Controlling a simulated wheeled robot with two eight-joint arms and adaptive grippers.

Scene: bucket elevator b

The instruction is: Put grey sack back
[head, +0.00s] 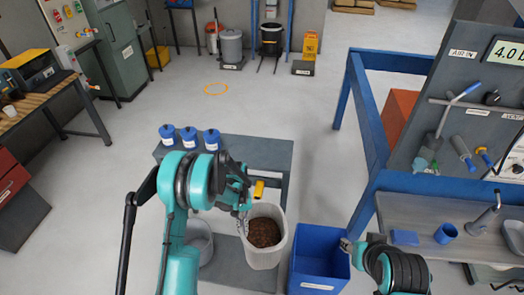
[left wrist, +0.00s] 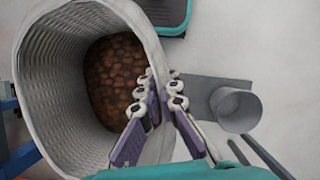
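The grey sack (head: 281,240) is open at the top and holds brown granular material. It stands upright below the dark table, between a grey bucket and a blue bin; whether its base touches the grey platform is hard to tell. My left gripper (head: 243,222) is at the sack's left rim. In the left wrist view, its fingers (left wrist: 162,100) pinch the woven wall of the sack (left wrist: 60,85), one finger inside and one outside. My right gripper (head: 350,246) is by the blue bin's right edge; its fingers are too small to read.
The blue bin (head: 318,240) stands right of the sack. The grey bucket (head: 198,235) is to the left, also seen in the left wrist view (left wrist: 236,108). Several blue-capped jars (head: 189,138) stand on the dark table (head: 262,152). A blue-framed workbench (head: 430,212) is at right.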

